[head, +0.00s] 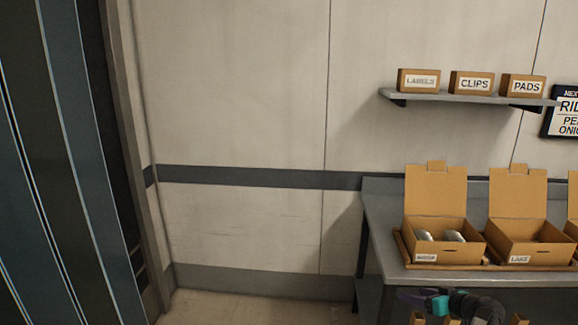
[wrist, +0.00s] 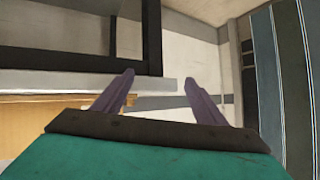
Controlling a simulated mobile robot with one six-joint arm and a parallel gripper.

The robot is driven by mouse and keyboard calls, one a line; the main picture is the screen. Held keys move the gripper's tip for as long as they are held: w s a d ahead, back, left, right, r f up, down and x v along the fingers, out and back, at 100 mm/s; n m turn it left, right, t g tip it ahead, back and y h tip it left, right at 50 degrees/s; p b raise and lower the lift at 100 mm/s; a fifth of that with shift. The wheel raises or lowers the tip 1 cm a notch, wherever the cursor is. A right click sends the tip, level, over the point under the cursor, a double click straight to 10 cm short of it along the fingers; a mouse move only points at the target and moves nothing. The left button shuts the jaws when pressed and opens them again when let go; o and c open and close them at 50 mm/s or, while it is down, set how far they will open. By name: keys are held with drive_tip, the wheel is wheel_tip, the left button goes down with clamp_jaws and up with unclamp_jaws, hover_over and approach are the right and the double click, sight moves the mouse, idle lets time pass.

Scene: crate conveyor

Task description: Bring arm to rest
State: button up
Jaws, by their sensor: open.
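My gripper (head: 408,296) shows at the bottom of the head view, in front of the metal table's front edge and below its top. Its purple fingers and teal body are partly visible there. In the wrist view, my gripper (wrist: 160,78) has its two purple fingers spread apart with nothing between them. Part of my dark arm shows beside it in the head view.
The metal table (head: 382,225) carries open cardboard boxes, one (head: 436,190) holding silvery items, another (head: 517,188) labelled LAKE. A wall shelf (head: 440,97) holds LABELS, CLIPS and PADS boxes. Floor (head: 250,308) left of the table is clear. Dark blue panels (head: 70,150) stand far left.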

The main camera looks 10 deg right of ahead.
drive_tip(key=a+f+n+g+y, duration=0.1)
drive_tip(key=a+f+g, duration=0.1)
drive_tip(key=a+f, duration=0.6)
drive_tip(key=a+f+n+g+y, duration=0.15)
drive_tip(key=a+f, duration=0.35)
drive_tip(key=a, duration=0.6)
drive_tip(key=a+f+n+g+y, duration=0.1)
drive_tip(key=a+f+g+y, duration=0.15)
drive_tip(key=a+f, duration=0.55)
drive_tip(key=s+a+f+n+g+h, duration=0.1)
drive_tip(key=s+a+f+g, duration=0.3)
drive_tip(key=s+a+f, duration=0.45)
drive_tip(key=s+a+f+g+h, duration=0.2)
drive_tip(key=s+a+f+g, duration=0.25)
drive_tip(key=s+a, duration=0.7)
drive_tip(key=s+d+f+m+g+h, duration=0.3)
drive_tip(key=s+d, duration=0.3)
drive_tip(key=s, duration=0.6)
drive_tip(key=shift+s+d+f+m+h, duration=0.15)
drive_tip(key=shift+s+f+m+h, duration=0.1)
drive_tip(key=shift+m+h, duration=0.6)
